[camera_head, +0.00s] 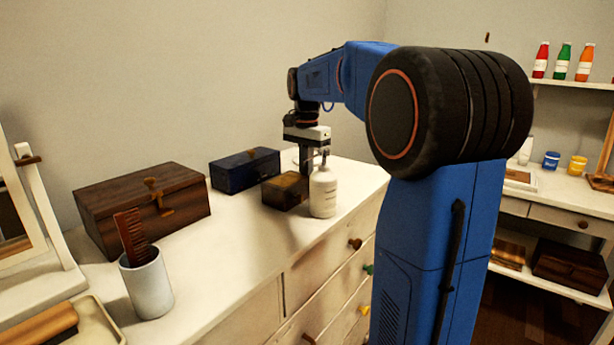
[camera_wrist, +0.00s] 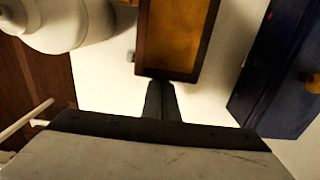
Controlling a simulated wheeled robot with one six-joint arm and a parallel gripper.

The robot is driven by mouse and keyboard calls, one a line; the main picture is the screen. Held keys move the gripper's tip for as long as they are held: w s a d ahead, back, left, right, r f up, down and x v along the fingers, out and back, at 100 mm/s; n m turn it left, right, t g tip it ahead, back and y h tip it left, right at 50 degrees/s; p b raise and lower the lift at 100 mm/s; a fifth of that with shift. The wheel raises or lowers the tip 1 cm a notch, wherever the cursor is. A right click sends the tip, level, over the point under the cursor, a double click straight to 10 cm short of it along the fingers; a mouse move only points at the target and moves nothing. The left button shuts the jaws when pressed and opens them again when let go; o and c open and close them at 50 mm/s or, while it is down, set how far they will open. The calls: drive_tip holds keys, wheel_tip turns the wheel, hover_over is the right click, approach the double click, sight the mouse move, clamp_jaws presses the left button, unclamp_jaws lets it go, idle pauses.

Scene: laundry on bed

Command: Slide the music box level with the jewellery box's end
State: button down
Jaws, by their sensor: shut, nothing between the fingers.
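The music box, a small brown box with an amber top (camera_head: 285,188), sits on the white dresser top. It shows in the wrist view as an amber panel in a dark frame (camera_wrist: 178,35), with a small knob on its left side. A dark blue box with a brass knob (camera_head: 245,170), seemingly the jewellery box, stands behind it and to the left; in the wrist view it is at the right (camera_wrist: 290,75). My gripper (camera_head: 309,170) is shut and empty, pointing down at the music box's right end. In the wrist view its fingertips (camera_wrist: 160,85) meet that end's edge; contact is unclear.
A white pump bottle (camera_head: 323,193) stands close in front of my gripper; it shows at upper left in the wrist view (camera_wrist: 60,25). A large wooden chest (camera_head: 140,205) and a cup holding a comb (camera_head: 147,284) stand left. The dresser's middle front is clear.

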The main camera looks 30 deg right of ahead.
sight(274, 187)
drive_tip(key=s+a, duration=0.2)
drive_tip(key=a, duration=0.3)
drive_tip(key=s+a, duration=0.2)
drive_tip(key=a, duration=0.4)
drive_tip(key=s+a, duration=0.2)
drive_tip(key=a, duration=0.3)
drive_tip(key=shift+a, duration=0.15)
drive_tip(key=shift+w+d, duration=0.2)
drive_tip(key=shift+d, duration=0.25)
drive_tip(key=d, duration=0.1)
drive_tip(key=w+d+r, duration=0.1)
drive_tip(key=d, duration=0.1)
drive_tip(key=shift+r, duration=0.1)
wheel_tip(274, 187, up, 9)
drive_tip(key=shift+f, duration=0.1)
